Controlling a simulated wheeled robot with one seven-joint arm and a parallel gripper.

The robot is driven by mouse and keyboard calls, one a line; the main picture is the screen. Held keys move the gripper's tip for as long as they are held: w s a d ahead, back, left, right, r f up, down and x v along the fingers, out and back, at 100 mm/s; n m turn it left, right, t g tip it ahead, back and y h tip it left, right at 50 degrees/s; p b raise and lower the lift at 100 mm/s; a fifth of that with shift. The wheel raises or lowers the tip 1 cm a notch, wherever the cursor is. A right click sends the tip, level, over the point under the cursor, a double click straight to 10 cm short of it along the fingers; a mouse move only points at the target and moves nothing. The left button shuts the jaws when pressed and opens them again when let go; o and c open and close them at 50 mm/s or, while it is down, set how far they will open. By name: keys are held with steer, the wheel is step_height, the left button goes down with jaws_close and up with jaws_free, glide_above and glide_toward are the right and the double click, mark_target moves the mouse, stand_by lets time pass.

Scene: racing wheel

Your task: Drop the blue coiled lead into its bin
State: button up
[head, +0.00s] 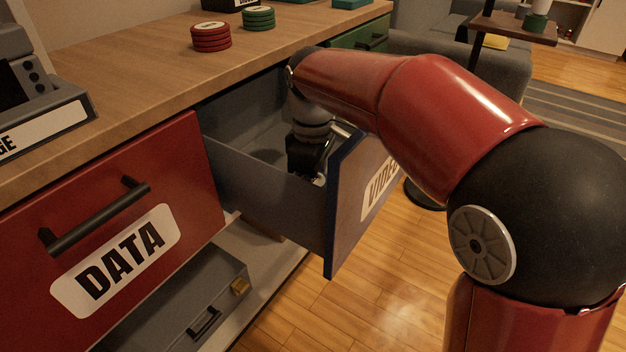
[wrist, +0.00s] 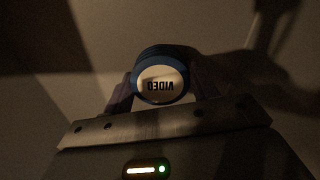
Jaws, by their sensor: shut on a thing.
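In the wrist view, the blue coiled lead (wrist: 160,84) is a round coil with a white disc marked VIDEO. My gripper (wrist: 158,100) is shut on it, with a finger on each side. In the head view, my gripper (head: 308,160) points down inside the open VIDEO drawer (head: 265,198); the lead is hidden there by the gripper and the drawer walls. The drawer has a blue-edged front with a white label, partly covered by my arm. Around the coil, the wrist view shows a plain, shadowed surface.
A red DATA drawer (head: 120,225) is shut at left. Red coils (head: 211,37) and green coils (head: 258,18) stand on the wooden counter (head: 150,75). A green drawer (head: 362,38) lies beyond my arm. A grey case (head: 185,305) sits on the low shelf.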

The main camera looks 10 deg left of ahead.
steer(key=shift+f, duration=0.2)
steer(key=o, duration=1)
steer(key=shift+r, duration=0.1)
step_height(320, 180, up, 12)
steer(key=p, duration=0.3)
steer(key=shift+r, duration=0.15)
